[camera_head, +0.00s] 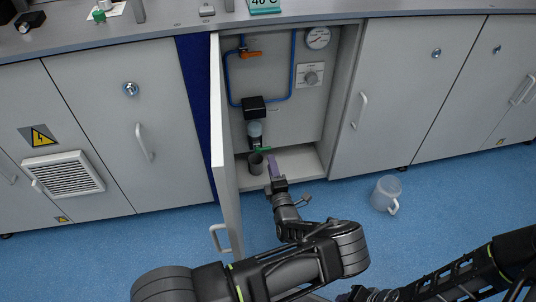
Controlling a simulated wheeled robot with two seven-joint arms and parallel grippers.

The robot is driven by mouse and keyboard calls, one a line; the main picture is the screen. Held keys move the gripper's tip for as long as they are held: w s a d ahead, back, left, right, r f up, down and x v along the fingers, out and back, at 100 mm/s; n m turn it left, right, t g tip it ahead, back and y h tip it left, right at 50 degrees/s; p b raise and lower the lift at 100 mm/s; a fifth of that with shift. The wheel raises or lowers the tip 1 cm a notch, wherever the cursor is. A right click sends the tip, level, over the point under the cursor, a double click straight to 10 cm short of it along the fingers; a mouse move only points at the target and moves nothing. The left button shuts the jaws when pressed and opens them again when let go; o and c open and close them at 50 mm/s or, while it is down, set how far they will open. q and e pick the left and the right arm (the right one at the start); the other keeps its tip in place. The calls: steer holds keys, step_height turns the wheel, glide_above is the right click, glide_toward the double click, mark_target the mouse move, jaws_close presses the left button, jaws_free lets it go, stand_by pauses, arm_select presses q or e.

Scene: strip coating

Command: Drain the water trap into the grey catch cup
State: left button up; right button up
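The water trap (255,130) hangs inside the open cabinet, a black head above a blue-grey bowl. A green drain lever (262,150) shows at its bottom. A dark grey cup (255,164) stands upright on the cabinet floor, below the trap. My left gripper (271,160) reaches into the cabinet just right of the cup. Its purple fingertips are close below the green lever; I cannot tell whether they touch it or whether they are apart. My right arm (465,272) is at the lower right; its gripper is not visible.
The open cabinet door (224,165) stands left of my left arm. Blue pipes, an orange-handled valve (250,54) and a gauge (318,38) are on the back panel. A pale jug (386,193) stands on the blue floor to the right.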

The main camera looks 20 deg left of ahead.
mark_target(267, 149)
arm_select(q)
steer(key=b+x, duration=0.2)
steer(key=x, duration=0.4)
steer(key=shift+c, duration=0.3)
jaws_close()
